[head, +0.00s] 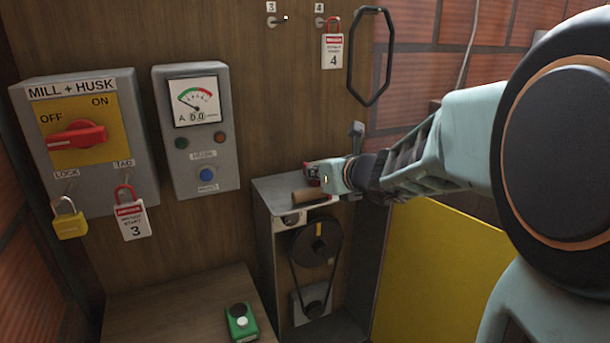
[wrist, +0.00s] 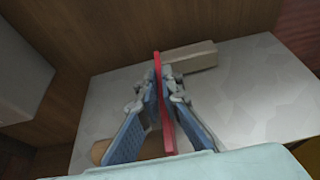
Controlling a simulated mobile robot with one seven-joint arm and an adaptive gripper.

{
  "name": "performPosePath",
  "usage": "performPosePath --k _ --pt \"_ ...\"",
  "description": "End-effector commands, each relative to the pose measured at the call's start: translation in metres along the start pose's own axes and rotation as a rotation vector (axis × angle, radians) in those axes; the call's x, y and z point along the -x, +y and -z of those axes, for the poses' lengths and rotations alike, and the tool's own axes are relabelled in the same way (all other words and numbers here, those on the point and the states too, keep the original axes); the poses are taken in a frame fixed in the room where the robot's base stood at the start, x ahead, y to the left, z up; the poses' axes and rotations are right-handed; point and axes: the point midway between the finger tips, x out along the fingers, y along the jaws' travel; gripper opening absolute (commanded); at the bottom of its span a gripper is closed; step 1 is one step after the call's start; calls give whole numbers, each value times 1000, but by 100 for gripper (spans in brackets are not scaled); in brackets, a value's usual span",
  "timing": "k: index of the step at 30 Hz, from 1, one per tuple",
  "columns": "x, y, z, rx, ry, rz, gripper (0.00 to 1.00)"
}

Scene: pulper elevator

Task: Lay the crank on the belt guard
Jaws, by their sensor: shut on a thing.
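The crank shows a red flat bar (wrist: 157,70) and a brown wooden grip (head: 313,196). My gripper (head: 327,176) is shut on the red bar; in the wrist view its two blue-padded fingers (wrist: 164,100) press it from both sides. The grip runs crosswise near the bar's lower end, partly hidden by a finger. The crank is over the grey top of the belt guard (head: 270,186), a box with a belt and pulleys on its open front. I cannot tell whether the crank touches the top, which also fills the wrist view (wrist: 255,100).
A beige block (wrist: 188,57) sits at the back of the top, beside the wooden wall. A grey meter box (head: 207,150) is on the wall at left. A yellow panel (head: 440,270) stands at right. A green button box (head: 241,322) lies on a lower wooden surface.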

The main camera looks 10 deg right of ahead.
Motion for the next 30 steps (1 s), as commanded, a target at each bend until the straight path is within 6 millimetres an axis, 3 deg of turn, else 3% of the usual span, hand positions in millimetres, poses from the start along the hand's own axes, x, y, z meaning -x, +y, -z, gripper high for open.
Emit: performPosePath --k 8,9,13,30 --pt "-2 0 2 0 -2 -1 0" --pt "-1 0 2 0 0 0 10" --pt "-1 0 2 0 0 0 23" --pt "2 -4 -8 0 -1 -2 23"
